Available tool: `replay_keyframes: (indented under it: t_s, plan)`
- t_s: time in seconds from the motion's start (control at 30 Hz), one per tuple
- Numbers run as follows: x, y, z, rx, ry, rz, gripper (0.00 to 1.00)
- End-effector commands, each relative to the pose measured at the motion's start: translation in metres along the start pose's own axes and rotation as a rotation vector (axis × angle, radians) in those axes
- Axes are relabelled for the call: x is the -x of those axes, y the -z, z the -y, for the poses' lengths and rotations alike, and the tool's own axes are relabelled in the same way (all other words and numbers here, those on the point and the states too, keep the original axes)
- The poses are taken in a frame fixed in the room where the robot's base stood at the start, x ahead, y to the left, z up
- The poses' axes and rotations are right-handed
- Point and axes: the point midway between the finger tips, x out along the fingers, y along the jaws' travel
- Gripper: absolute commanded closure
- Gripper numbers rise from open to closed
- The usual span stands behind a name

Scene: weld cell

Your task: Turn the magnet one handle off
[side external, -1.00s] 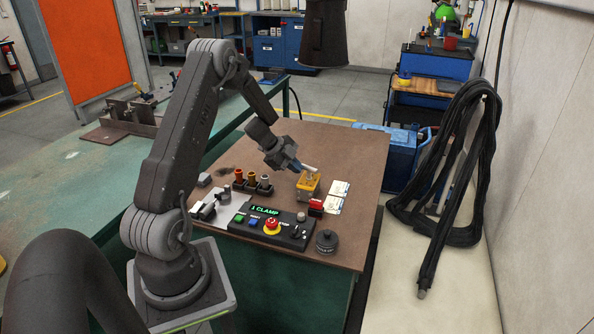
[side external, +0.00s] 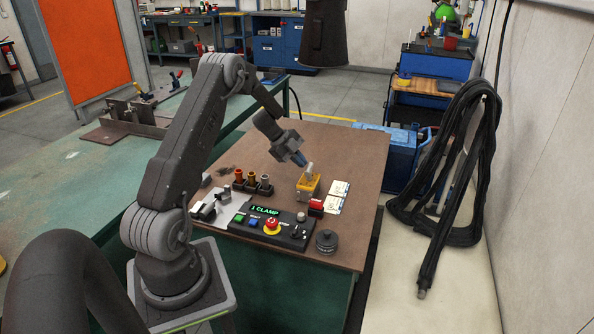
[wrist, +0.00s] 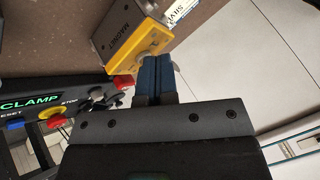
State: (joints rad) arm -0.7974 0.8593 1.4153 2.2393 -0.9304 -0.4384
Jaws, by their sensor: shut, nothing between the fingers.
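The magnet is a small yellow box (side external: 307,186) on the brown bench top in the side view. A short pale handle (side external: 310,169) stands on its top. In the wrist view the yellow box (wrist: 151,42) is at the top, with grey sides and lettering that seems to read MAGNET. My gripper (side external: 301,162) points down and right, just left of and above the handle. Its blue fingers (wrist: 156,74) are together with nothing held. I cannot tell whether the fingertips touch the handle. In the wrist view the handle is not clearly visible.
A black control panel (side external: 270,229) stands in front of the magnet, its green display reading 1 CLAMP. Coloured cylinders in a holder (side external: 252,187) stand left. The brown bench top (side external: 335,150) behind is clear.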

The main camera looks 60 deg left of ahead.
Motion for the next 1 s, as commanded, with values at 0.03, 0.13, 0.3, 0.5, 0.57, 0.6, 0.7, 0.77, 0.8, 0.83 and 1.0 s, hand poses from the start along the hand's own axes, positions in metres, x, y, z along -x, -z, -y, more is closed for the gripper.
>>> replay_keyframes:
  t_s: [0.03,0.13,0.3,0.5,0.57,0.6,0.7,0.77,0.8,0.83,1.0]
  plan:
    - [-0.0011,0.0000,0.0015,0.000,-0.001,-0.001,1.00]
    - [-0.0026,-0.0001,0.0039,0.000,-0.001,-0.001,1.00]
    - [-0.0049,0.0000,0.0072,0.000,-0.001,-0.001,1.00]
    - [-0.0066,0.0004,0.0089,0.001,-0.002,-0.002,1.00]
    - [-0.0069,0.0004,0.0092,0.001,-0.002,-0.002,1.00]
    - [-0.0070,0.0004,0.0093,0.001,-0.002,-0.002,1.00]
    - [-0.0072,0.0004,0.0096,0.001,-0.002,-0.002,1.00]
    - [-0.0072,0.0003,0.0096,0.001,-0.002,-0.002,1.00]
    - [-0.0072,0.0003,0.0096,0.001,-0.002,-0.002,1.00]
    - [-0.0072,0.0003,0.0096,0.001,-0.002,-0.002,1.00]
    - [-0.0071,0.0003,0.0096,0.001,-0.002,-0.001,1.00]
